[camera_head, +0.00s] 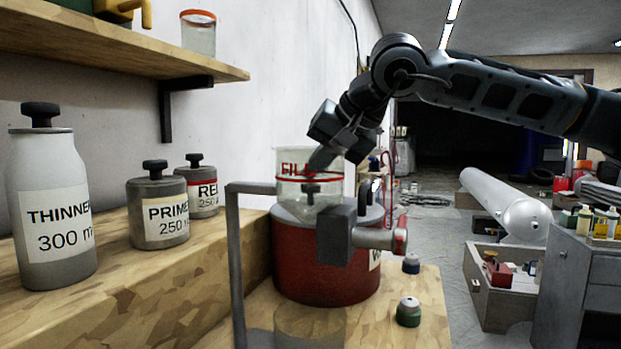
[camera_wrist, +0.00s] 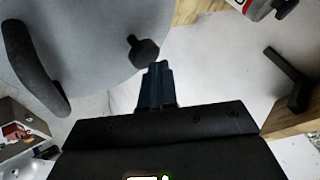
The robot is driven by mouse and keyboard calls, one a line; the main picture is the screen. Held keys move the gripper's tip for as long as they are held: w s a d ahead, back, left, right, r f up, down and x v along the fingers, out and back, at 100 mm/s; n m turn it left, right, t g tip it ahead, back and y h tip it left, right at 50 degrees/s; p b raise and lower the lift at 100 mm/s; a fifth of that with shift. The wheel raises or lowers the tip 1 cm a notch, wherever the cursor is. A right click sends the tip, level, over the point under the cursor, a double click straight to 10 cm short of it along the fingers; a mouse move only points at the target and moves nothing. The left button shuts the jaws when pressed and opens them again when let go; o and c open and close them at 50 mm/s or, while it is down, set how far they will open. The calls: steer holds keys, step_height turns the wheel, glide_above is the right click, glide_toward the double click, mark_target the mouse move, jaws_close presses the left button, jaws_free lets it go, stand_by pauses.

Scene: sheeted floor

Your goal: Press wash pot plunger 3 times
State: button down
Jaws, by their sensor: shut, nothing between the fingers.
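The wash pot (camera_head: 325,285) is a red drum with a grey lid, standing on the wooden bench. A dark plunger knob (camera_head: 311,188) rises from its lid, seen through a clear cup marked FILL (camera_head: 290,170). My gripper (camera_head: 318,160) points down above the knob and its tip also shows through the cup. In the wrist view, the knob (camera_wrist: 142,50) lies just beyond the shut, empty fingertips (camera_wrist: 156,68), slightly left. Whether they touch is unclear. A dark curved handle (camera_wrist: 35,70) stands on the lid at left.
A grey stand (camera_head: 236,260) and a sprayer-like body with a red tip (camera_head: 390,240) stand before the pot. Thinner (camera_head: 52,205), primer (camera_head: 158,205) and red (camera_head: 202,185) containers stand left. A wooden shelf (camera_head: 120,50) hangs above.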

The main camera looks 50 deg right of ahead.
steer(key=shift+r, duration=1.05)
step_height(320, 180, up, 5)
steer(key=p, duration=0.2)
steer(key=shift+p, duration=0.4)
stand_by(2.0)
